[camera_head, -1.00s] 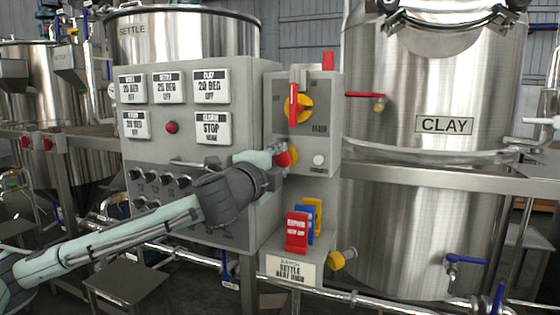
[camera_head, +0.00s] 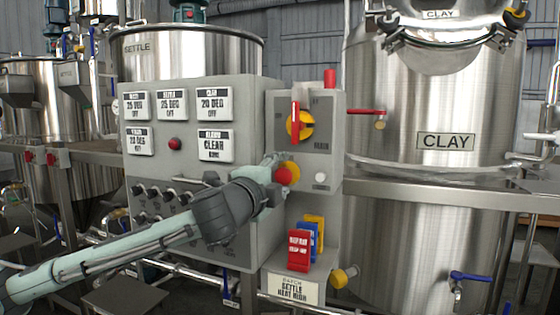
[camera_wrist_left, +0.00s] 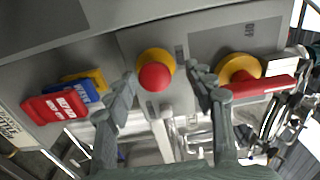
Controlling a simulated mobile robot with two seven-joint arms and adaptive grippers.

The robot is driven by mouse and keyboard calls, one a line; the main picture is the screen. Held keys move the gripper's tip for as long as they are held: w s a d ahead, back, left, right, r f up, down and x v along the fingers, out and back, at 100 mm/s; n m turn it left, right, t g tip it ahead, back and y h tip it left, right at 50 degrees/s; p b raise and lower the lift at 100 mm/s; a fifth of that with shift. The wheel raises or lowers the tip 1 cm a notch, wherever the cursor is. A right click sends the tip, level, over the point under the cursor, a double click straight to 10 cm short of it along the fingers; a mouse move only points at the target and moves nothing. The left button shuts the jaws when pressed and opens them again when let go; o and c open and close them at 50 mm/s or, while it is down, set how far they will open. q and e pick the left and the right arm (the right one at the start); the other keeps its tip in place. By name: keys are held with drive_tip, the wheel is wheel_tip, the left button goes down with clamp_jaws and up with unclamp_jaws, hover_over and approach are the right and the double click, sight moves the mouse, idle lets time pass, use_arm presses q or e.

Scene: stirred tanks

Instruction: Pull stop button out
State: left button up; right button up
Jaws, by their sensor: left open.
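The stop button is a red mushroom head (camera_head: 284,174) on a yellow collar, on the side box of the grey control panel. In the left wrist view the red head (camera_wrist_left: 154,77) faces me between the two fingers, with the yellow collar behind it. My left gripper (camera_head: 274,168) is open at the button, its fingers (camera_wrist_left: 164,84) on either side with gaps visible. Whether a finger touches the button cannot be told. In the head view the gripper partly hides the button's left side. My right gripper is not in view.
Above the button is a red-handled rotary switch on a yellow plate (camera_head: 299,125). Red, blue and yellow tags (camera_head: 299,250) hang below. A small white button (camera_head: 320,177) is to the right. The alarm display (camera_head: 214,146) reads CLEAR. A steel CLAY tank (camera_head: 420,110) stands right.

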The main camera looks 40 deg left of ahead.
use_arm(q)
drive_tip(key=o, duration=0.5)
drive_tip(key=r, duration=0.5)
drive_tip(key=w+r, duration=0.1)
drive_tip(key=r, duration=0.2)
drive_tip(key=shift+a, duration=0.25)
drive_tip(key=shift+s+a+r, duration=0.1)
drive_tip(key=shift+a+r, duration=0.05)
drive_tip(key=shift+r, duration=0.5)
drive_tip(key=f, duration=0.2)
drive_tip(key=d+f, duration=0.1)
drive_tip(key=shift+f+g+h, duration=0.3)
drive_tip(key=shift+f+g, duration=0.1)
drive_tip(key=shift+c, duration=1)
drive_tip(key=shift+s+f, duration=0.25)
drive_tip(key=shift+f, duration=0.05)
drive_tip(key=shift+c, duration=1)
drive_tip(key=shift+s+d, duration=0.1)
drive_tip(key=shift+s, duration=0.1)
drive_tip(key=shift+c, duration=0.5)
drive_tip(key=b+v, duration=0.2)
drive_tip(key=v, duration=0.5)
drive_tip(key=shift+s+d+f, duration=0.2)
drive_tip(key=shift+s+f, duration=0.2)
